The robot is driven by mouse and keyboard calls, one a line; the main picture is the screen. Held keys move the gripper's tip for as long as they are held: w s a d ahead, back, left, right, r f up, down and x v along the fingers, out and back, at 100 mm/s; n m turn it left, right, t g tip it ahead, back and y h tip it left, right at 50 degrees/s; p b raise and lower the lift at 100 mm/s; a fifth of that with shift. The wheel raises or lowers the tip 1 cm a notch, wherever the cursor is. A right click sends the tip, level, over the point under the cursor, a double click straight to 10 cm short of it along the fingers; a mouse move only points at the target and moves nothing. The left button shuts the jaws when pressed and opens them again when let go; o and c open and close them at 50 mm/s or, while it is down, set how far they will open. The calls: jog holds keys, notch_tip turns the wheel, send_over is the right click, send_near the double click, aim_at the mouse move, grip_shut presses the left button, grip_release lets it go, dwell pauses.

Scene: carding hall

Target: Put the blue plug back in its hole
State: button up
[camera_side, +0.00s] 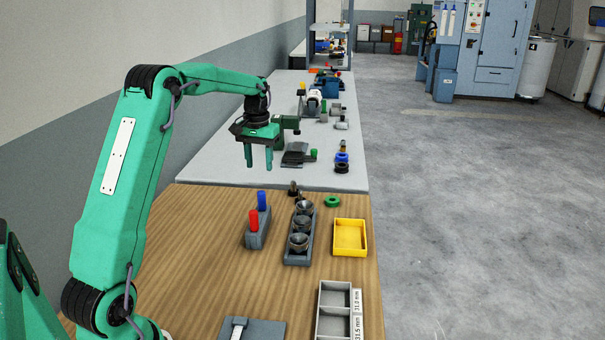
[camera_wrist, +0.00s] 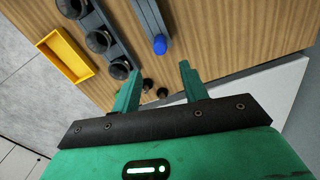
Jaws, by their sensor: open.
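How deep the blue plug sits cannot be told. In the wrist view the blue plug (camera_wrist: 160,45) shows as a round top at the end of the grey block (camera_wrist: 146,12), beyond my fingertips. My gripper (camera_side: 257,166) is open and empty, pointing down above and beyond the block, apart from the plug. Both fingers also show in the wrist view (camera_wrist: 158,76), with nothing between them.
Right of the block stands a dark holder (camera_side: 291,259) with several cups. A yellow tray (camera_side: 350,255), a green ring (camera_side: 332,202), small black pieces (camera_side: 294,189) and a grey divided tray (camera_side: 319,312) are nearby. A grey bench behind carries several tools. Wood left of the block is clear.

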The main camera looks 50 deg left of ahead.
jog(key=s+d+r+m+t, duration=0.1)
jog(key=s+d+r+m, duration=0.1)
jog(key=s+d+r, duration=0.5)
jog(key=s+d+r+m+t, duration=0.1)
jog(key=s+d+r+t, duration=0.15)
jog(key=d, duration=0.75)
jog(key=s+d+f+m+t, duration=0.2)
jog(key=s+d+f+m, duration=0.1)
jog(key=s+d, duration=0.7)
jog(key=s, duration=0.4)
jog(key=shift+s+d+m, duration=0.15)
jog(key=shift+s+m, duration=0.1)
jog(key=shift+m, duration=0.15)
